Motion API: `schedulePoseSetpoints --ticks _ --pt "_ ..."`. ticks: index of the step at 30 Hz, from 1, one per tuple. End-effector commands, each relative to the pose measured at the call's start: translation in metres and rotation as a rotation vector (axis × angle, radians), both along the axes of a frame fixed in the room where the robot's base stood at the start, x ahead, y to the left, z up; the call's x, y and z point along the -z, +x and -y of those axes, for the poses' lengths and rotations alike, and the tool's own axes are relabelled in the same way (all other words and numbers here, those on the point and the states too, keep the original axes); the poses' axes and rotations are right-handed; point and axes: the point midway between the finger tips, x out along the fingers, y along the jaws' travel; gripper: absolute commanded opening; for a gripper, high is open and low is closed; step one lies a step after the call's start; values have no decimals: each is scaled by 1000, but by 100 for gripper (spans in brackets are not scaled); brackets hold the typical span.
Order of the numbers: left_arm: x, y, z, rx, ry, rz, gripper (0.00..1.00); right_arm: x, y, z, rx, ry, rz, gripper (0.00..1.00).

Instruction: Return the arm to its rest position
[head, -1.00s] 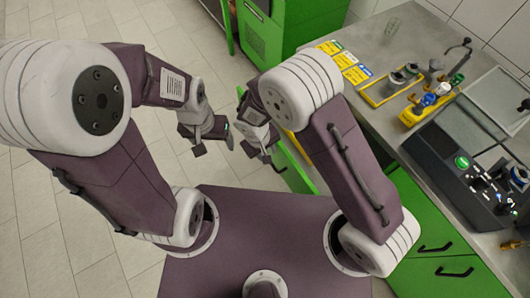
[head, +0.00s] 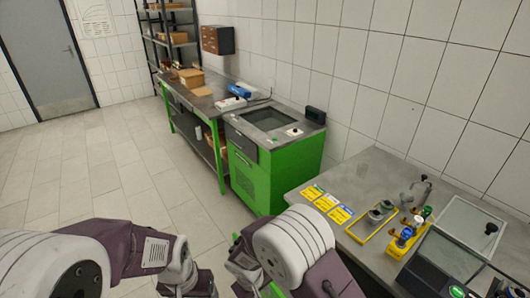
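My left arm comes in from the lower left, and its gripper (head: 188,291) is at the bottom edge of the head view, partly cut off. My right arm shows at the lower middle with its white joint, and its gripper (head: 245,289) is also at the bottom edge, largely cut off. The two grippers are apart, side by side in front of my body. I see nothing held in either, but the fingertips are not clear enough to tell open from shut.
At the right is a grey bench (head: 375,172) with yellow cards (head: 327,202), a yellow tray (head: 368,232) of parts, a small valve fixture (head: 404,238) and a dark glass-lidded unit (head: 461,240). A green cabinet (head: 258,180) and workbench stand behind. The tiled floor at left is clear.

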Motion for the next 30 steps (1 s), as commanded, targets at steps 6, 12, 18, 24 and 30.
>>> schedulePoseSetpoints --ticks 6,12,18,24,30 --pt "0 0 0 0 0 0 74 -72 63 79 294 94 118 33" --pt "0 0 0 0 0 0 74 -137 9 201 694 194 155 33" --pt "0 0 0 0 0 0 74 -126 -69 207 735 232 50 33" --pt "0 0 0 0 0 0 74 -123 -73 203 669 234 32 33" --pt "0 0 0 0 0 0 74 -123 -72 203 669 233 33 33"
